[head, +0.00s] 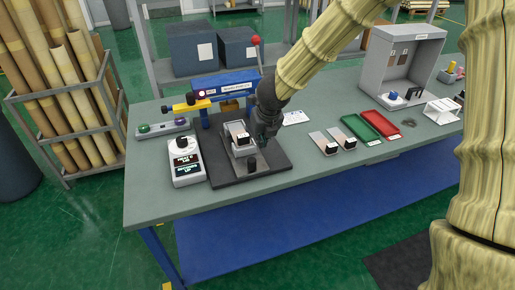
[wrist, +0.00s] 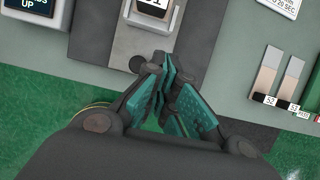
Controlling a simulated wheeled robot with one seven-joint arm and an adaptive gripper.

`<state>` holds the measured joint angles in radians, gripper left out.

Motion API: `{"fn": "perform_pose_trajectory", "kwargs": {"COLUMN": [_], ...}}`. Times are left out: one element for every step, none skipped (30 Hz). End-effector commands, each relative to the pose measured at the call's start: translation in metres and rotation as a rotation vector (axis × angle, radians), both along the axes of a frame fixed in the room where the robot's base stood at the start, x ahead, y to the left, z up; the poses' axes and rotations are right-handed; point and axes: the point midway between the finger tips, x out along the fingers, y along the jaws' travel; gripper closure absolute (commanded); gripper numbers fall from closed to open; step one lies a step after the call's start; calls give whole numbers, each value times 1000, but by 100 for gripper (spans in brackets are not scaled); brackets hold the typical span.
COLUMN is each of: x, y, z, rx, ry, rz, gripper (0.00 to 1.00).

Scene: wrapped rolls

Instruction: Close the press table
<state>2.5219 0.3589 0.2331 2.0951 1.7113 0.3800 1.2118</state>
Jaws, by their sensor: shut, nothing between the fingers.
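The press (head: 225,84) is blue with a yellow bar and a red-knobbed lever, standing at the back of a dark base plate (head: 273,167). Its grey press table (head: 236,153) lies out in front of the press head and carries a dark-topped sample with a white label (head: 238,131). A small dark knob (head: 252,163) is at the table's front; in the wrist view the knob (wrist: 137,63) is left of my fingertips. My gripper (head: 265,142) is shut and empty, low over the right side of the press table. It also shows in the wrist view (wrist: 168,82).
A control box (head: 186,161) with displays stands left of the base plate. To the right lie two sample strips (head: 332,141), a green tray (head: 361,130) and a red tray (head: 381,124). A grey booth (head: 402,65) stands farther right. The bench front (head: 215,207) is clear.

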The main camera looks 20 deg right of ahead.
Motion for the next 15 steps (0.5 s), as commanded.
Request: {"fn": "perform_pose_trajectory", "kwargs": {"x": [1, 2, 3, 4, 5, 7, 8, 10, 12, 14, 16, 18, 20, 22, 24], "y": [0, 0, 0, 0, 0, 0, 1, 1, 0, 0, 0, 0, 1, 1, 1], "z": [-2, -4, -7, -10, -13, -18, -22, -26, -33, -37, -41, -47, -52, -56, -62], "rx": [3, 3, 2, 1, 0, 0, 0, -1, -2, -2, -2, -2, -2, -1, -2], "ry": [0, 0, 1, 1, 2, 2, 2, 2, 3, 3, 2, 2, 3, 2, 2], "rz": [-4, -5, -5, -4, -3, -2, -2, -1, -1, -2, -1, 0, -2, 0, 0], "gripper": [100, 100, 100, 100, 100, 100, 100, 100, 100, 100, 100, 100, 100, 100, 100]}}
